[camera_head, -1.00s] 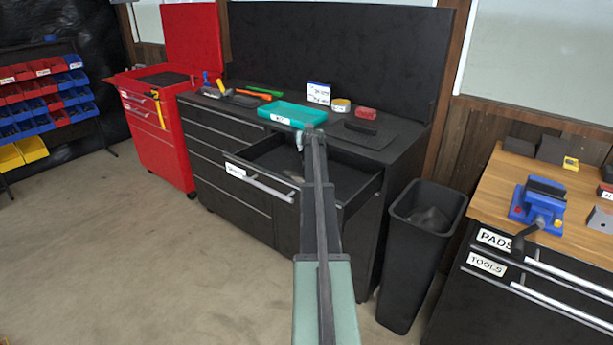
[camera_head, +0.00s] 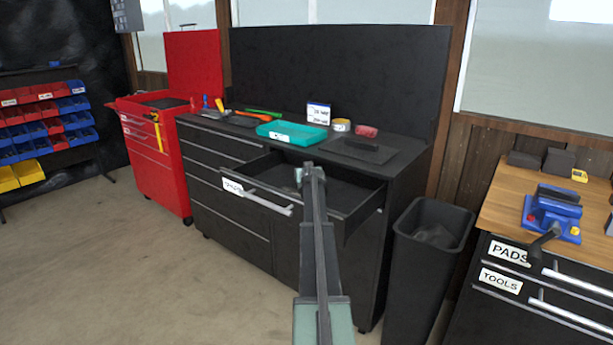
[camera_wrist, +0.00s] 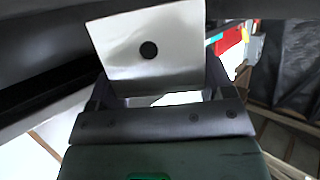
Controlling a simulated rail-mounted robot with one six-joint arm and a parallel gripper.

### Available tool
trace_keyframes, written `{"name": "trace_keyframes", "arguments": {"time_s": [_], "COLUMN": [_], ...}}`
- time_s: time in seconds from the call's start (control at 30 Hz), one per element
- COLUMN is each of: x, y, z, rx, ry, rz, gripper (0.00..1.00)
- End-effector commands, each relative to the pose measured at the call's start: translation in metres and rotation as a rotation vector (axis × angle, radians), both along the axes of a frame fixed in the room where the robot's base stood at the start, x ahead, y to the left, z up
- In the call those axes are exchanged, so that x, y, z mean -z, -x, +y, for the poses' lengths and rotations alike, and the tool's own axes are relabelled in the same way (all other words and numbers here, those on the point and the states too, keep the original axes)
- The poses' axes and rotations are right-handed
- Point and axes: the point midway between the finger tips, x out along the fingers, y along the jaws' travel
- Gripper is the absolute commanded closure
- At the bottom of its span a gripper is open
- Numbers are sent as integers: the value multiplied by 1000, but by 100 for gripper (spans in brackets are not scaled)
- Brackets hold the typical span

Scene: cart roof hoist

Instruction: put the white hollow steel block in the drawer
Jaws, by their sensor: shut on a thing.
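The white hollow steel block (camera_wrist: 150,48) shows in the wrist view as a bright plate-like face with a round dark hole. My gripper (camera_wrist: 158,92) is shut on it. In the head view my gripper (camera_head: 309,172) is over the open drawer, and my own arm hides much of it. The block is hardly visible there. The drawer (camera_head: 354,198) is pulled out from the top right of the black cabinet, with a label and a bar handle on its front. The height of the block above the drawer floor cannot be told.
The black cabinet top holds a teal tray (camera_head: 292,133), a tape roll (camera_head: 341,125), a red object (camera_head: 366,131) and hand tools. A black bin (camera_head: 428,260) stands right of the cabinet. A wooden bench (camera_head: 500,210) with a blue vise (camera_head: 551,212) is farther right.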

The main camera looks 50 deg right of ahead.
Motion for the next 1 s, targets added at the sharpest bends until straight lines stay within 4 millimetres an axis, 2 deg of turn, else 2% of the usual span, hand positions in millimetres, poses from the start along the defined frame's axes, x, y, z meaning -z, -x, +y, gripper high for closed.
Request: {"name": "trace_keyframes", "arguments": {"time_s": [0.3,0.33,0.5,0.73,0.87,1.0], "x": [8,8,8,6,-11,-19], "y": [0,0,1,1,1,23], "z": [0,0,0,0,0,23], "rx": [0,0,-1,-1,0,0], "ry": [0,0,0,0,0,0], "rz": [1,1,3,4,4,3], "gripper": [59,23,0,0,0,0]}}
